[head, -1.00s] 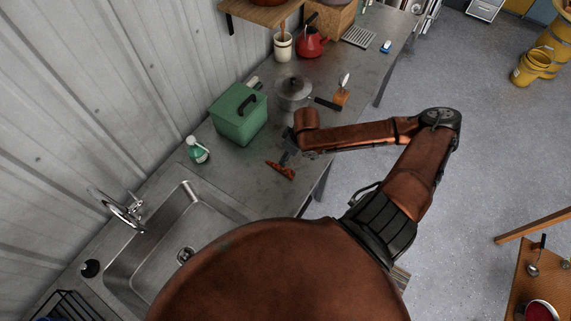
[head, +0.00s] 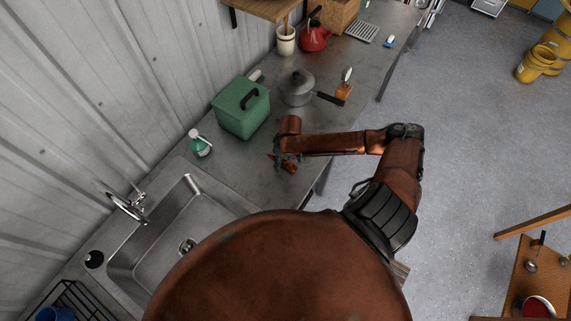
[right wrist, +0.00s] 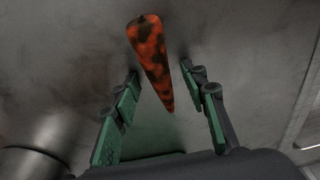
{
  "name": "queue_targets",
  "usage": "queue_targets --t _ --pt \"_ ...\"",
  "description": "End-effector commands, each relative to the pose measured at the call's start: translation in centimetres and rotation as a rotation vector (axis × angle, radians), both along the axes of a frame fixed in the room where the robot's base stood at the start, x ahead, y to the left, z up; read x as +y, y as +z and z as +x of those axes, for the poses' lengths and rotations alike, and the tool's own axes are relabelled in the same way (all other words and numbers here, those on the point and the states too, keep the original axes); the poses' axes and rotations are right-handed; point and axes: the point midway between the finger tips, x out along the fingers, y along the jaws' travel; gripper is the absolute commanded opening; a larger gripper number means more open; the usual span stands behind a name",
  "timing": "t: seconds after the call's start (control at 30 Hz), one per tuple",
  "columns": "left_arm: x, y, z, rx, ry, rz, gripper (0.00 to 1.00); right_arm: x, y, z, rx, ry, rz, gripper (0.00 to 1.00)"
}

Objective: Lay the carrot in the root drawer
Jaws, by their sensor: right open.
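The carrot (head: 290,168) is orange with dark blotches and lies on the grey metal counter. In the right wrist view the carrot (right wrist: 152,55) points its thin tip toward the gap between my fingers, its thick end away from me. My right gripper (head: 280,160) is over the carrot and hides part of it in the head view. In the right wrist view the same gripper (right wrist: 162,95) is open, with a green-padded finger on each side of the carrot's tip end. I cannot tell whether the fingers touch it. No root drawer can be made out. My left gripper is not in view.
A green and white bottle (head: 200,144) stands near the sink (head: 165,228). The counter's front edge is right of the carrot; open floor lies beyond.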

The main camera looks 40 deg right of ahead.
Motion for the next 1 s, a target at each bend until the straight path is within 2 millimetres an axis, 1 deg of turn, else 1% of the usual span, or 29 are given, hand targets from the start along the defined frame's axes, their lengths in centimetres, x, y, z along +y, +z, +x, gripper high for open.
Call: queue_targets --t 0.13,0.7,1.0 --pt "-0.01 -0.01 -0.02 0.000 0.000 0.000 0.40 0.02 0.03 0.02 -0.001 0.000 0.000 0.39" --pt "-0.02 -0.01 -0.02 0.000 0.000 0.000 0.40 0.02 0.07 0.03 -0.001 0.000 0.000 0.00" --pt "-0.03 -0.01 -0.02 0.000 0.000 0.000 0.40 0.02 0.11 0.04 -0.001 0.000 0.000 0.00"
